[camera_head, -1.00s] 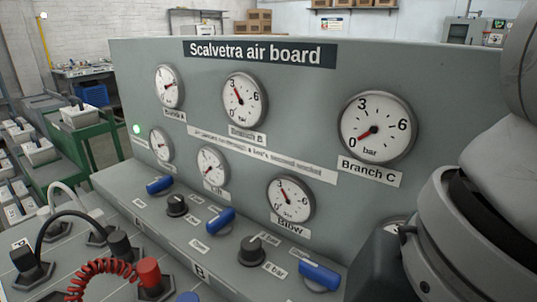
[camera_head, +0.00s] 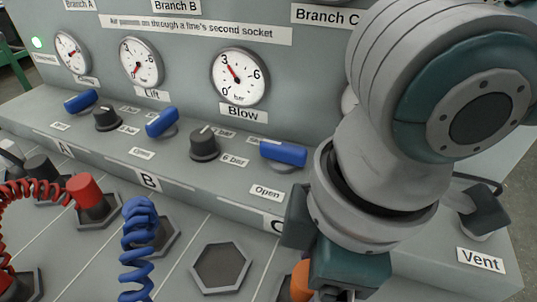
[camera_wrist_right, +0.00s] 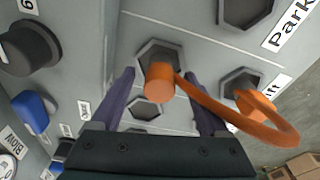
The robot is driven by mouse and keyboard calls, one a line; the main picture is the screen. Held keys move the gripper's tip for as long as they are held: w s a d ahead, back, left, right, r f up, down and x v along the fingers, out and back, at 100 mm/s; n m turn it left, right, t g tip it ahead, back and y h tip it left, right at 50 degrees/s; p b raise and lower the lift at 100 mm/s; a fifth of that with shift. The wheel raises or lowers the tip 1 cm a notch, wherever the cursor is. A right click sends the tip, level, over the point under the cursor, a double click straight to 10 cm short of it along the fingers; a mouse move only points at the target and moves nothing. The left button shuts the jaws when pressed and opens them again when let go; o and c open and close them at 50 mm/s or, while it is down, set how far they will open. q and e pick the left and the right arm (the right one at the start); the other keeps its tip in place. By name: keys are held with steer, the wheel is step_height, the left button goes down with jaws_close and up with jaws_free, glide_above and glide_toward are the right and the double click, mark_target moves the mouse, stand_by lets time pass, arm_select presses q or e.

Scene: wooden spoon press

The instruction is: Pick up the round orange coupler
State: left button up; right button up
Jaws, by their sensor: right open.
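A round orange coupler (camera_wrist_right: 159,88) sits in a hexagonal socket on the board, seen between my right fingers in the right wrist view. An orange hose (camera_wrist_right: 225,115) curves from it to another orange end (camera_wrist_right: 254,103) in the neighbouring socket. My right gripper (camera_wrist_right: 158,74) is open, with one purple finger on each side of the coupler; I cannot tell whether they touch it. In the head view a piece of orange (camera_head: 300,281) shows beside my right wrist, mostly hidden by it. My left gripper is not in view.
A red coupler (camera_head: 86,190) with a coiled hose and a blue coiled hose (camera_head: 138,245) stand to the left. An empty hexagonal socket (camera_head: 221,267) lies between. Blue lever handles (camera_head: 283,153), black knobs (camera_head: 204,143) and gauges (camera_head: 239,75) line the board behind.

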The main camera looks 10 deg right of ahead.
steer(key=shift+f, duration=0.35)
steer(key=shift+c, duration=0.3)
jaws_close()
